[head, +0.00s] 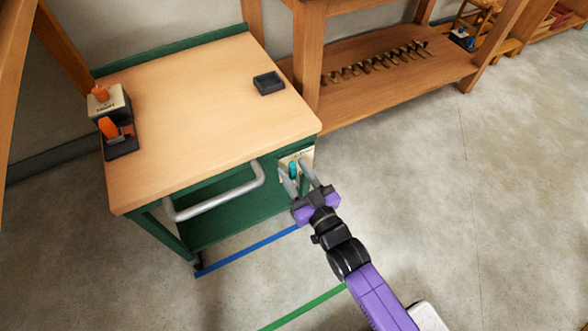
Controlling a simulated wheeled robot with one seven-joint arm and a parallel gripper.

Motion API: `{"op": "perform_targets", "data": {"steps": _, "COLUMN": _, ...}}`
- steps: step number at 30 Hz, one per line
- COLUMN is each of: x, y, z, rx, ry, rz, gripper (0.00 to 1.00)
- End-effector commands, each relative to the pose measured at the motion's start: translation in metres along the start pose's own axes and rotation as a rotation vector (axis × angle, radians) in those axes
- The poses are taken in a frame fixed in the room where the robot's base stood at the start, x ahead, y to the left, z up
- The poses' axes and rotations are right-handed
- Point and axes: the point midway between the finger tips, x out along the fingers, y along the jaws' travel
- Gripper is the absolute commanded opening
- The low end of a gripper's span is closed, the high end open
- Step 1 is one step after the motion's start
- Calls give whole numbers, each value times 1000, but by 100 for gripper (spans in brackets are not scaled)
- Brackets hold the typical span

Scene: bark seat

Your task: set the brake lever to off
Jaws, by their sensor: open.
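The brake lever (293,171) is a small teal piece on a cream plate (307,155) at the near right corner of the green cart (228,212). My gripper (293,163) is at that corner with its two grey fingers apart. The lever shows between the fingers in this view. I cannot tell whether either finger touches it. The fingers hide part of the plate, and any markings on it are too small to read.
A grey bar handle (218,198) sticks out from the cart's front, left of my gripper. The wooden top carries a small black tray (268,84) and orange-topped items (109,128) at left. A wooden shelf (395,75) stands behind. Floor at right is clear.

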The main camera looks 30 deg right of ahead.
Motion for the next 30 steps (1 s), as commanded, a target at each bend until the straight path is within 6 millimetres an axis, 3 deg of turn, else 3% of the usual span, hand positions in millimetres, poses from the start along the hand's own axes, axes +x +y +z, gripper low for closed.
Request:
{"op": "perform_targets", "data": {"steps": 4, "x": 10, "y": 0, "z": 0, "rx": 0, "ry": -1, "rz": 0, "gripper": 41}}
{"op": "perform_targets", "data": {"steps": 12, "x": 11, "y": 0, "z": 0, "rx": 0, "ry": -2, "rz": 0, "gripper": 41}}
{"op": "perform_targets", "data": {"steps": 19, "x": 11, "y": 0, "z": 0, "rx": 0, "ry": -1, "rz": 0, "gripper": 0}}
{"op": "perform_targets", "data": {"steps": 30, "x": 10, "y": 0, "z": 0, "rx": 0, "ry": -1, "rz": 0, "gripper": 0}}
